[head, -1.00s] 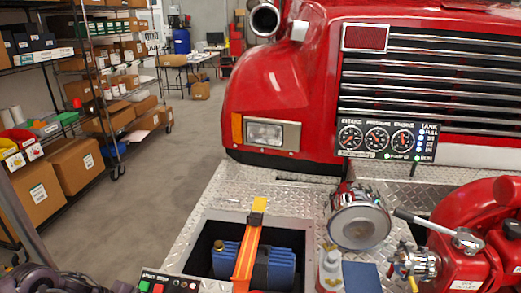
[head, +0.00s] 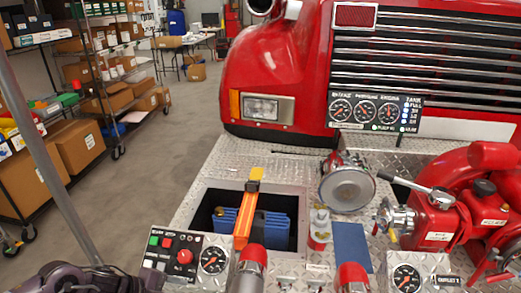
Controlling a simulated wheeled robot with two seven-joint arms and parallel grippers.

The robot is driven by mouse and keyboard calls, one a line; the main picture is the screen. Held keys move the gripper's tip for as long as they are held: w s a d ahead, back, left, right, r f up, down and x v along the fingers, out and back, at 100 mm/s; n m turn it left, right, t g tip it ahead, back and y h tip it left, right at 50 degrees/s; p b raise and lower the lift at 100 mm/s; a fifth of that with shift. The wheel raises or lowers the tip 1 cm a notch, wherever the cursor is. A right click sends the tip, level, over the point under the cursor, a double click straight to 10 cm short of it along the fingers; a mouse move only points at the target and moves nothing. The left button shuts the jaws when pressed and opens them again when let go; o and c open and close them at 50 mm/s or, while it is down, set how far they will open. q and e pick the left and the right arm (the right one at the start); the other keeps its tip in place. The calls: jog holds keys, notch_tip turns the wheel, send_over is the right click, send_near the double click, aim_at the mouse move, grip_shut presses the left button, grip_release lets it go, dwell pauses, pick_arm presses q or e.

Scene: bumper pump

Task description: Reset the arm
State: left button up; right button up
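Neither gripper can be made out in the head view. A dark purple-grey jointed part (head: 95,278) at the bottom left edge looks like a piece of my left arm; its gripper end does not show. Nothing of my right arm shows. In front of me is the metal tread-plate bumper deck (head: 205,193) of a red truck (head: 262,70). An open recess in it holds a blue ribbed object (head: 275,228) with an orange and yellow strap (head: 247,215) across it.
A button panel (head: 172,262) with a gauge stands left. Red-tipped cylinders (head: 252,258) (head: 352,277) rise at the bottom. A round metal cap (head: 347,190), small bottle (head: 320,228), blue plate (head: 351,246) and red pump (head: 450,215) are right. Shelves with boxes (head: 70,150) stand left; floor between is clear.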

pick_arm(q)
jog(key=s+d+r+n+t+y, duration=0.1)
jog(key=d+r+n+t, duration=0.1)
jog(key=d+n, duration=0.35)
jog(key=s+d+r+n+t+y, duration=0.1)
jog(key=d+r+n+t, duration=0.15)
jog(key=d, duration=0.55)
jog(key=s+a+n+g+y, duration=0.5)
jog(key=s+a+n, duration=0.6)
jog(key=s+n, duration=0.2)
jog(key=s+f+g+b, duration=0.2)
jog(key=s+f, duration=0.1)
jog(key=f, duration=3.2)
jog(key=s+a+f+b, duration=0.1)
jog(key=s+a+f, duration=0.1)
jog(key=s+f, duration=0.6)
jog(key=s+a+f, duration=0.1)
jog(key=s+f, duration=0.8)
jog(key=s, duration=0.1)
jog(key=shift+s+a+f+m+g+b, duration=0.2)
jog(key=shift+s+a+m+g+b, duration=0.15)
jog(key=shift+s+a+m+g, duration=0.1)
pick_arm(e)
notch_tip(320, 180, down, 4)
jog(key=shift+s+r, duration=0.15)
jog(key=shift+r, duration=0.05)
